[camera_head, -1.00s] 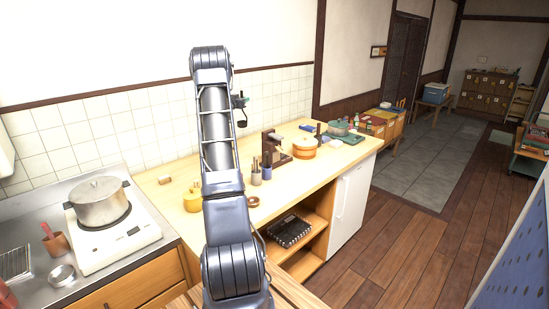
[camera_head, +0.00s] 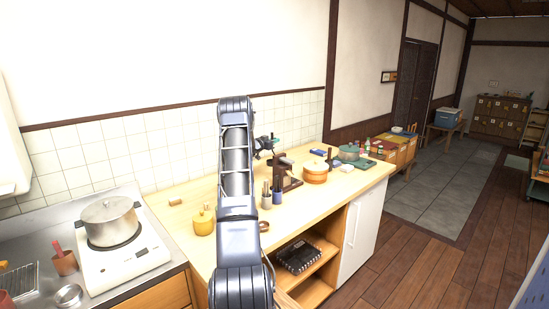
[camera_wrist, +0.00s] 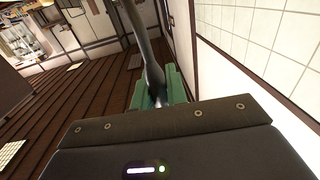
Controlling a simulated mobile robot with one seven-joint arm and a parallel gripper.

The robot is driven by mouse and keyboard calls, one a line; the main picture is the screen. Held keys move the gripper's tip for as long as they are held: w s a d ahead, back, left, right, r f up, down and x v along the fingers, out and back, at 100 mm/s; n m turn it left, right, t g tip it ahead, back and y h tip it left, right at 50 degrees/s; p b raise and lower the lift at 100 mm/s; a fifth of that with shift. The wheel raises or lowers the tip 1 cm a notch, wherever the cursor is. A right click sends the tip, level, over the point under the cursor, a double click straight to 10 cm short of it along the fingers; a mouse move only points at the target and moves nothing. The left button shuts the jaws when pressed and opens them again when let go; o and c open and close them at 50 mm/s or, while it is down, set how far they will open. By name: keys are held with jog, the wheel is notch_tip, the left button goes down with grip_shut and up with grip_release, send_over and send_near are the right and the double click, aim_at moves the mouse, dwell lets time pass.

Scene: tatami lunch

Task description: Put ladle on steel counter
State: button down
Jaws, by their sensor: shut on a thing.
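My gripper (camera_head: 268,145) is at the far end of my raised arm in the head view, above the wooden counter. In the wrist view its green fingers (camera_wrist: 172,86) are shut on a dark grey, slender handle (camera_wrist: 148,50), which I take for the ladle. The handle runs up out of the top of the wrist view, so its far end is hidden. In the head view the ladle cannot be made out clearly. The steel counter (camera_head: 30,240) is at the left, to the left of the wooden counter and well apart from my gripper.
On the steel counter are a pot (camera_head: 108,222) on a white cooker (camera_head: 128,262), a brown cup (camera_head: 65,263), a small steel bowl (camera_head: 69,295) and a rack (camera_head: 18,280).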

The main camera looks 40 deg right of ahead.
notch_tip(320, 180, down, 9)
dwell(0.5)
jog(key=shift+f, duration=0.15)
jog(key=c, duration=1.4)
grip_release()
